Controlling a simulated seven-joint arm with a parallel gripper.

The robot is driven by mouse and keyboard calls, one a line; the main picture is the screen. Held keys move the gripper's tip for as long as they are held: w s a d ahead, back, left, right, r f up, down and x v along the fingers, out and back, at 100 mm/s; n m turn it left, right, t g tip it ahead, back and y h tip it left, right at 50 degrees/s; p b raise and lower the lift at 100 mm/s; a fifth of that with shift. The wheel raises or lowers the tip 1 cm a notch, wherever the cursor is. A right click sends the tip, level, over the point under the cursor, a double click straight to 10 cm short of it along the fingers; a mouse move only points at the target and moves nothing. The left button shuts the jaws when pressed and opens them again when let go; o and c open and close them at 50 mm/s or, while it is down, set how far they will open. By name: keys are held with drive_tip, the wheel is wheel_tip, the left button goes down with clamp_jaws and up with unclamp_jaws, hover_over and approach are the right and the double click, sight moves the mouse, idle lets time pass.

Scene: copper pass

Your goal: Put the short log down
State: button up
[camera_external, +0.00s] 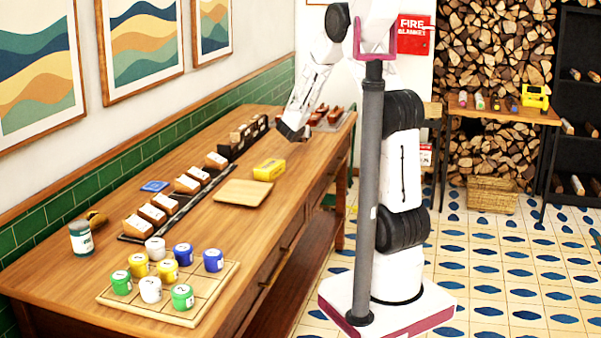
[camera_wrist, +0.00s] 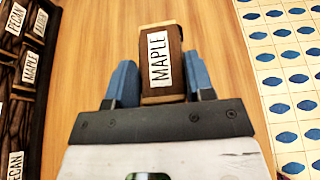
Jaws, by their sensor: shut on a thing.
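The short log (camera_wrist: 160,62) is a brown block with pale ends and a white label reading MAPLE. In the wrist view it sits between the two blue fingers of my gripper (camera_wrist: 163,85), which is shut on it. In the external view my gripper (camera_external: 291,133) is low over the far part of the wooden table (camera_external: 215,240), and the log is not clearly visible there. The wrist view shows wood grain under the log; I cannot tell whether the log touches the table.
A dark rack (camera_wrist: 42,75) of labelled logs, PECAN and MAPLE, lies left of my gripper in the wrist view. A yellow box (camera_external: 269,170), a bare wooden board (camera_external: 243,192) and a grid board (camera_external: 215,306) with coloured jars stand nearer. Patterned floor lies right.

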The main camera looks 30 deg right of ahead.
drive_tip(key=shift+f, duration=1.75)
drive_tip(key=shift+f, duration=0.15)
drive_tip(key=o, duration=1)
drive_tip(key=shift+c, duration=0.2)
drive_tip(key=shift+s+a+r, duration=0.2)
drive_tip(key=shift+a+r, duration=0.05)
drive_tip(key=shift+r, duration=0.05)
drive_tip(key=v, duration=1.1)
drive_tip(key=shift+s+a+r, duration=0.1)
drive_tip(key=shift+s, duration=0.05)
